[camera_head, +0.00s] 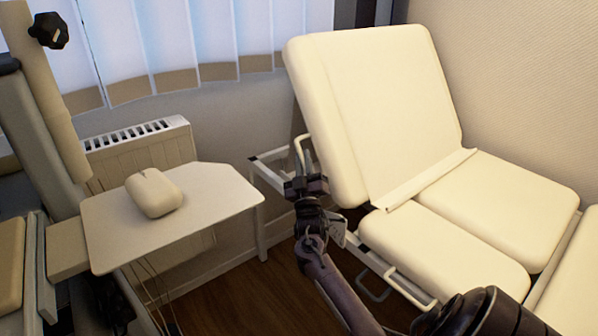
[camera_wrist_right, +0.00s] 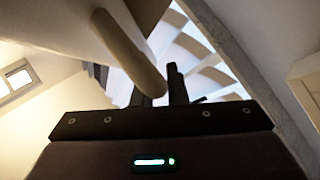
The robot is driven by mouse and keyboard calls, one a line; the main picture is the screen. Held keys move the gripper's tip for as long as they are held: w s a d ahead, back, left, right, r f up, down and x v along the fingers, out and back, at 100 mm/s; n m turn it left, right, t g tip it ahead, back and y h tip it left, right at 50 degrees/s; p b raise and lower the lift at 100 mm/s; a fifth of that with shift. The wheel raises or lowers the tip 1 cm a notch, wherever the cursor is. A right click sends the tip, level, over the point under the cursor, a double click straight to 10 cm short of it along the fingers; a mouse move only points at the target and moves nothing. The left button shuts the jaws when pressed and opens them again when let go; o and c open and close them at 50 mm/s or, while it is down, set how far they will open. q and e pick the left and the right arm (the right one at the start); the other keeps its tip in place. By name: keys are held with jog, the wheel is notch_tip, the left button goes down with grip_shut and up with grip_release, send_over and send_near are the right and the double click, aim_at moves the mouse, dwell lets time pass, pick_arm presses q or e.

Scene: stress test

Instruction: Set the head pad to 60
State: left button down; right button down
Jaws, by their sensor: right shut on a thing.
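The head pad (camera_head: 385,95) is the cream upholstered section of the couch and is tilted up steeply at the back right. A pale curved handle bar (camera_head: 298,146) shows beside its left edge. My right gripper (camera_head: 306,165) is at that bar, left of the pad's lower side. In the right wrist view, the cream bar (camera_wrist_right: 128,48) runs down between the two dark fingers (camera_wrist_right: 160,88), and the gripper is shut on it. The exact contact is partly hidden. My left gripper is not in view.
The couch's flat seat pads (camera_head: 500,200) lie to the right. A white side table (camera_head: 215,190) with a cream cushion-like object (camera_head: 154,193) stands at the left, before a radiator (camera_head: 140,150). Another chair (camera_head: 50,110) is at the far left. Some wooden floor (camera_head: 245,300) is clear.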

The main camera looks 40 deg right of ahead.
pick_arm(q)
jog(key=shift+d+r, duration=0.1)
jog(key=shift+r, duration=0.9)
pick_arm(e)
jog(key=shift+s+r+m+h, duration=0.5)
jog(key=shift+r+h, duration=0.05)
jog(key=shift+h, duration=0.05)
jog(key=c, duration=1.5)
grip_release()
jog(key=shift+s, duration=0.1)
jog(key=shift+o, duration=0.2)
